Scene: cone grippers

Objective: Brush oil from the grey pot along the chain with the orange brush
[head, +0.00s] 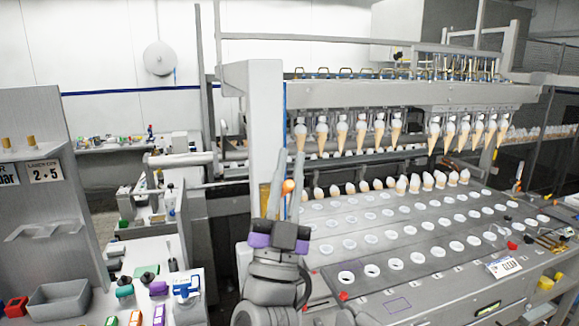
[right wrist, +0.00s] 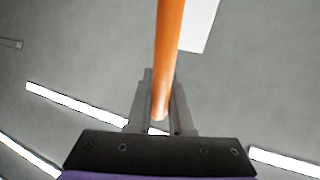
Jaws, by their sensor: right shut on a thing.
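My right gripper (head: 287,175) is raised in front of the machine's grey upright, with its fingers pointing up. It is shut on the orange brush (head: 288,186), of which only a small orange end shows between the fingers in the head view. In the right wrist view the brush's orange handle (right wrist: 169,55) runs up from between the fingers (right wrist: 160,118) and out at the top. The bristles are not in view. I cannot make out the grey pot or the chain for certain. My left gripper is not in view.
The machine's plate (head: 420,225) with rows of round holes fills the right side, below a row of hanging cones (head: 395,130). A grey bin (head: 65,302) and several small bottles stand at the lower left.

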